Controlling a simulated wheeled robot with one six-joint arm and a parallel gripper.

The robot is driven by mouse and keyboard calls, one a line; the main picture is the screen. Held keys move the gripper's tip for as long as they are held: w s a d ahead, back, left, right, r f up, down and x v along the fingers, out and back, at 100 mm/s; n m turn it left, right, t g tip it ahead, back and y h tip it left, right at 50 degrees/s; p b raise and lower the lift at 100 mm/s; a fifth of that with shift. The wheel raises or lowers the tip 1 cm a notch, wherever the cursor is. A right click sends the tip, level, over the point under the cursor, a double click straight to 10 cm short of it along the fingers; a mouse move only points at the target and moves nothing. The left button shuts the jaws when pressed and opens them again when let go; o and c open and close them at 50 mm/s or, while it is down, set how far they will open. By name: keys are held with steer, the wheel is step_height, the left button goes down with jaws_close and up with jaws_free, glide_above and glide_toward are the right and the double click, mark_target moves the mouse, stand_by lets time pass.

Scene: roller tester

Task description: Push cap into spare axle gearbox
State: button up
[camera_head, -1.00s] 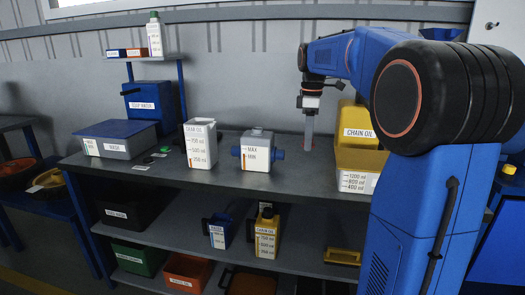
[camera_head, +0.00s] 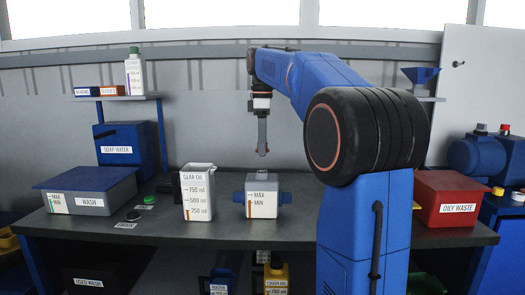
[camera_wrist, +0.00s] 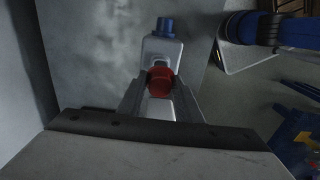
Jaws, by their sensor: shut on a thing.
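The spare axle gearbox (camera_head: 262,205) is a pale box marked MAX and MIN with blue stubs at its sides. It stands on the bench, right of the gear oil jug. My gripper (camera_head: 262,152) points down above the gearbox in the head view, apart from it in the picture. In the wrist view my gripper (camera_wrist: 160,88) is shut on a red cap (camera_wrist: 160,77). The pale gearbox body (camera_wrist: 158,47) shows beyond the cap, with a blue stub (camera_wrist: 165,26) at the top. The gearbox's opening is hidden.
The gear oil jug (camera_head: 198,195) stands close left of the gearbox. A wash tub (camera_head: 90,200), a green disc (camera_head: 149,200) and a dark disc (camera_head: 133,216) are further left. A red oily waste bin (camera_head: 447,207) is at the right.

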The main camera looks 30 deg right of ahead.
steer(key=shift+f, duration=0.1)
stand_by(0.3)
steer(key=shift+f, duration=2.4)
steer(key=shift+f, duration=0.9)
steer(key=o, duration=1.1)
steer(key=shift+f, duration=0.1)
steer(key=shift+o, duration=0.2)
step_height(320, 180, up, 18)
steer(key=shift+f, duration=0.25)
